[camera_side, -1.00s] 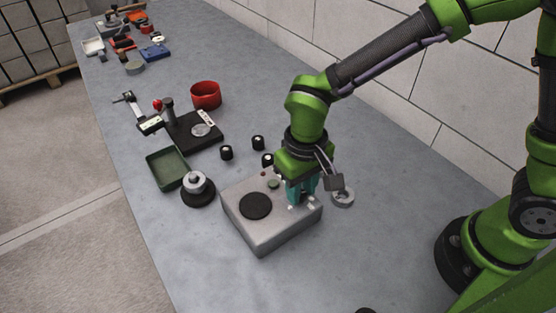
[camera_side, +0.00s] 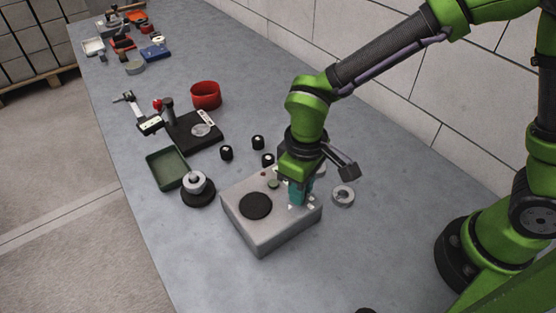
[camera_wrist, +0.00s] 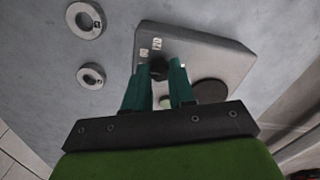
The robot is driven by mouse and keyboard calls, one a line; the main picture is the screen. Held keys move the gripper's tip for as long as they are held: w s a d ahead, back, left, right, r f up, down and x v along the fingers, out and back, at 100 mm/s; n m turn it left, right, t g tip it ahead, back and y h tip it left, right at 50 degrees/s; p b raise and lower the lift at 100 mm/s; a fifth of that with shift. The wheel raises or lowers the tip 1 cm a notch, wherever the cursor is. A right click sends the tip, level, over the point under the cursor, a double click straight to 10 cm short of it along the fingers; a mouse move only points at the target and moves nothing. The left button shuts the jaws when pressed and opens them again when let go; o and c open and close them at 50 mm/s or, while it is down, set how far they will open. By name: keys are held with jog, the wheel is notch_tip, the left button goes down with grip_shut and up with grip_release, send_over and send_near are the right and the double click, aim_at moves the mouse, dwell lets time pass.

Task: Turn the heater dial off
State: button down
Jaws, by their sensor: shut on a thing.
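The heater (camera_side: 268,228) is a grey metal box with a round black plate (camera_side: 256,205) on top. In the wrist view the heater (camera_wrist: 205,48) shows its black plate (camera_wrist: 210,93) to the right. The dial (camera_wrist: 158,68) is a small dark knob on the heater's top, beside white number labels. My gripper (camera_side: 299,201) points down onto the heater's top at the dial. In the wrist view its teal fingers (camera_wrist: 160,74) are on both sides of the dial, shut on it. The dial's pointer is hidden, so its setting cannot be read.
Metal rings (camera_side: 343,196) lie right of the heater. Black knobs (camera_side: 258,142) stand behind it. A round dark stand (camera_side: 198,190), a green tray (camera_side: 167,168), a black fixture (camera_side: 190,132) and a red cup (camera_side: 205,95) are to the left. The table in front is clear.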

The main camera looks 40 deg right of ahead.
jog(key=n, duration=1.3)
jog(key=shift+n, duration=0.4)
dwell(0.3)
jog(key=c, duration=0.9)
grip_release()
jog(key=shift+c, duration=0.2)
notch_tip(320, 180, up, 17)
